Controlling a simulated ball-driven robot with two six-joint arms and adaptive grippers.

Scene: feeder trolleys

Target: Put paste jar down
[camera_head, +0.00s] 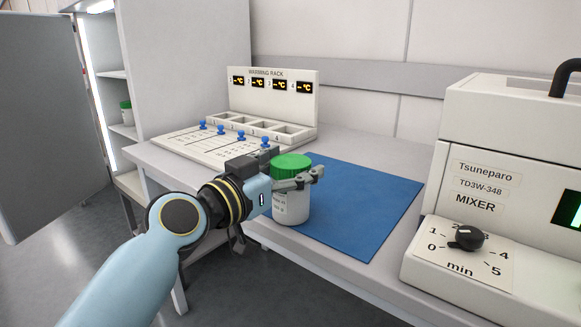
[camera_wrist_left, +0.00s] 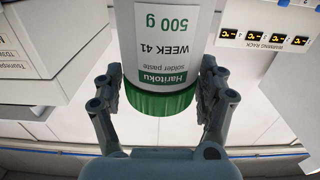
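The paste jar (camera_head: 291,207) is white with a green lid (camera_head: 292,165). It stands upright at the front left part of the blue mat (camera_head: 375,205); whether its base touches the mat or hangs just above I cannot tell. My left gripper (camera_head: 297,181) reaches in from the left, with its fingers around the jar just below the lid. In the left wrist view the jar (camera_wrist_left: 165,45) fills the space between the fingers (camera_wrist_left: 160,98), its label upside down, reading solder paste, 500 g, WEEK 41. My right gripper is out of view.
A warming rack (camera_head: 272,95) with blue-knobbed pieces stands behind on the bench. A mixer (camera_head: 490,150) with a dial stands at the right. An open cabinet at the left holds another green-lidded jar (camera_head: 127,112). The mat's back and right are clear.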

